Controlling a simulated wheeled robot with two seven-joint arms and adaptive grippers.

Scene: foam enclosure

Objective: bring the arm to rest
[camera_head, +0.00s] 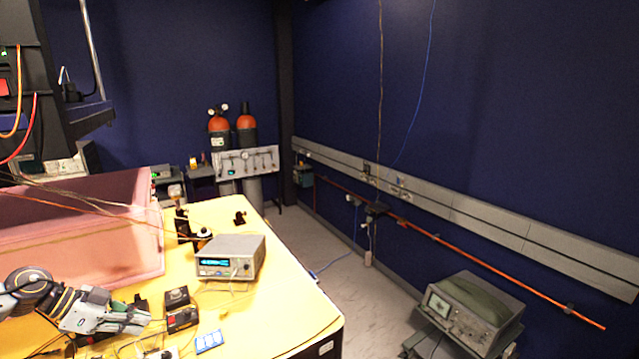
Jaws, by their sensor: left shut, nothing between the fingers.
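My left arm comes in from the lower left over the yellow table (290,310). My left gripper (146,316) is shut and empty, low over the table beside a small black box. It lies in front of the pink foam enclosure (120,245), outside its front wall. My right arm and gripper do not show.
A small black box (181,312) and a blue piece (209,341) lie close to the gripper. A grey meter (231,257) stands to the right on the table. An oscilloscope (470,312) stands on a cart beyond the table's right edge. Cables hang over the enclosure.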

